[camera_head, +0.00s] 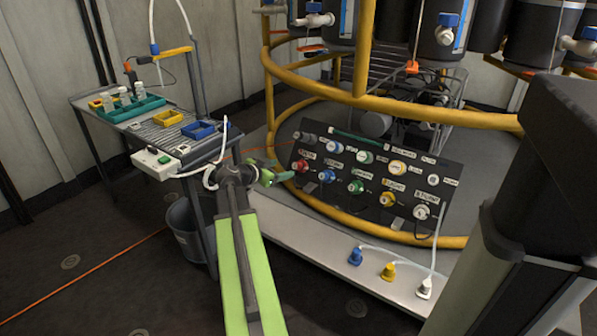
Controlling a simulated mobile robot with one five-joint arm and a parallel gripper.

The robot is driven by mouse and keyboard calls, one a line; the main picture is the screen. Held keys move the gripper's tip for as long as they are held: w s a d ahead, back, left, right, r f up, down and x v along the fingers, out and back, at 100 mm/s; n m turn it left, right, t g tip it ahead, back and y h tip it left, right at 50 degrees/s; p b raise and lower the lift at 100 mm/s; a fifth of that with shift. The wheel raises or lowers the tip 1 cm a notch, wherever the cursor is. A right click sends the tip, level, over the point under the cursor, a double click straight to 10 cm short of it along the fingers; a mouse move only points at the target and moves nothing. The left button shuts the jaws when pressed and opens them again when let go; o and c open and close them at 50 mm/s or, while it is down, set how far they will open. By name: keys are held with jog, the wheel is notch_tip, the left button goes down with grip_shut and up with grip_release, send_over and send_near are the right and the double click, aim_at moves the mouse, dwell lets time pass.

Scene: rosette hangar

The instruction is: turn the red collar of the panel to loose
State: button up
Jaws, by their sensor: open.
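The panel (391,154) is a dark slanted board at the foot of the yellow round frame, with rows of coloured collars and small labels. The red collar (300,166) is at the left end of its lower row. Its turn position is too small to read. My gripper (277,173) is at the end of my green arm, just left of the red collar. Its greenish fingers are open and look empty. They appear apart from the collar, though the depth gap is hard to tell.
Blue (327,176), green (356,187) and yellow (388,199) collars sit right of the red one. A pale ledge (310,246) with blue, yellow and white plugs runs in front. A work table (150,128) with trays and a grey bin (184,226) stand left.

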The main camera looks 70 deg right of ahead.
aim_at(299, 165)
jog(key=b+x, duration=0.3)
jog(key=x, duration=0.8)
jog(key=shift+d+f+b, duration=0.3)
jog(key=shift+b, duration=0.1)
jog(key=shift+s+d+f, duration=0.1)
jog(key=shift+s+d, duration=0.05)
jog(key=shift+d, duration=0.3)
